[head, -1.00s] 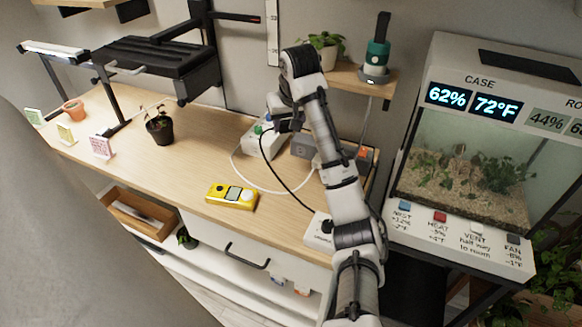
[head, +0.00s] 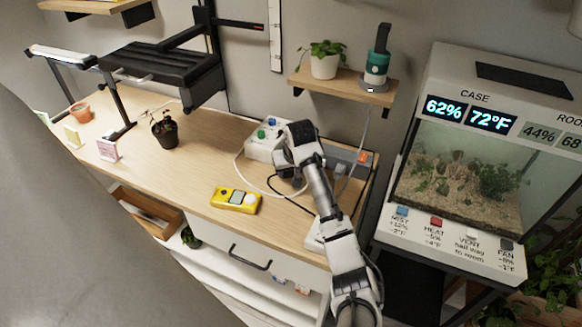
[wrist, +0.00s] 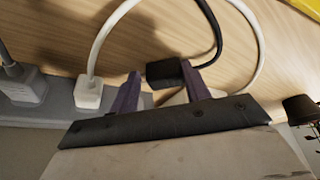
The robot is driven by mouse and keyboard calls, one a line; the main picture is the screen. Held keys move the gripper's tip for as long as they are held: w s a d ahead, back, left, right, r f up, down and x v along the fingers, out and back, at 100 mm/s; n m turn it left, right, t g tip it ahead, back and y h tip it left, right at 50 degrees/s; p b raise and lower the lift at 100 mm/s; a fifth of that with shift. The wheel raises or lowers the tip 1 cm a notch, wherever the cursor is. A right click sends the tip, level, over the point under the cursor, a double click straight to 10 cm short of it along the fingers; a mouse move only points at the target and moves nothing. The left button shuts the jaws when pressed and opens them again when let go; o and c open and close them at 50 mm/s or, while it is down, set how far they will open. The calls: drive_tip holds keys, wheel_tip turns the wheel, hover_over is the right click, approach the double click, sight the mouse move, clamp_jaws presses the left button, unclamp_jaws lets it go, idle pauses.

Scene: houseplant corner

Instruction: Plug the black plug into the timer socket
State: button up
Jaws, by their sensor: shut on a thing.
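My gripper (wrist: 160,76) is shut on the black plug (wrist: 168,72), which sits between its purple fingers in the wrist view. The plug's black cord (wrist: 218,30) curves up and away from it. In the head view my arm hides most of the gripper and the plug; the black cord (head: 290,199) shows beside the arm. A white box (head: 262,150) with green and blue parts on top stands at the back of the bench, behind my wrist. I cannot tell from these views whether it bears the timer socket.
A grey power strip (wrist: 30,114) holds a white plug (wrist: 88,92) and a grey plug (wrist: 22,85), left of my fingers. A white cord (head: 236,165) loops over the bench. A yellow meter (head: 236,200) lies in front. A potted seedling (head: 165,130) stands left. The bench's middle is clear.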

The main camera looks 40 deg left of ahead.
drive_tip(key=shift+f, duration=0.2)
drive_tip(key=o, duration=1)
drive_tip(key=shift+o, duration=0.2)
drive_tip(key=shift+f+b, duration=0.15)
drive_tip(key=shift+b, duration=0.55)
